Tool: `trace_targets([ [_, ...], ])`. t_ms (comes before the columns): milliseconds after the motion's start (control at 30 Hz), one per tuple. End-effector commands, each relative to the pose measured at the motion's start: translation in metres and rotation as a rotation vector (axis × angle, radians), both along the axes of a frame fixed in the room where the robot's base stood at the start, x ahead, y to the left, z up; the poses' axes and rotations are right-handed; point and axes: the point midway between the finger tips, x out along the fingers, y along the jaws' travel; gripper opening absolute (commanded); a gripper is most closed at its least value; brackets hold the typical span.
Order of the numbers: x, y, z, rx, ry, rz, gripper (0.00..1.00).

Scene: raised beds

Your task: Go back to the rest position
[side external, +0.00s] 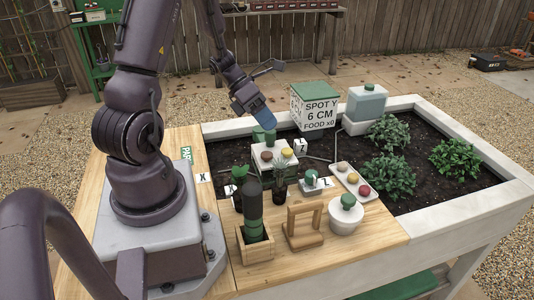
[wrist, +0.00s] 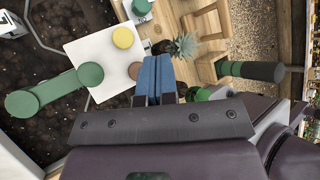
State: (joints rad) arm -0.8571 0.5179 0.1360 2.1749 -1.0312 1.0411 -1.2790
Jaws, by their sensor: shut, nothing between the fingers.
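A rest position is not marked in either view.
A green-lidded box reading "SPOT Y 6 CM FOOD x0" (side external: 314,107) and a bottle (side external: 367,102) stand behind. A tray with coloured knobs (side external: 343,173), a lidded white pot (side external: 346,218), a wooden frame (side external: 303,241) and a dark green cylinder (side external: 252,212) stand at the front. Leafy plants (side external: 387,172) grow rightward.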

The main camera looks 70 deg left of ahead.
Motion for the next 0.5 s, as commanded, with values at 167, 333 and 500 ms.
trace_targets([
  [167, 0.0001, 0.0001, -0.0003, 0.000, 0.000, 0.000, 0.00],
  [333, 0.0001, 0.0001, -0.0003, 0.000, 0.000, 0.000, 0.00],
  [500, 0.0000, 0.0001, -0.0004, 0.014, -0.014, -0.018, 0.00],
])
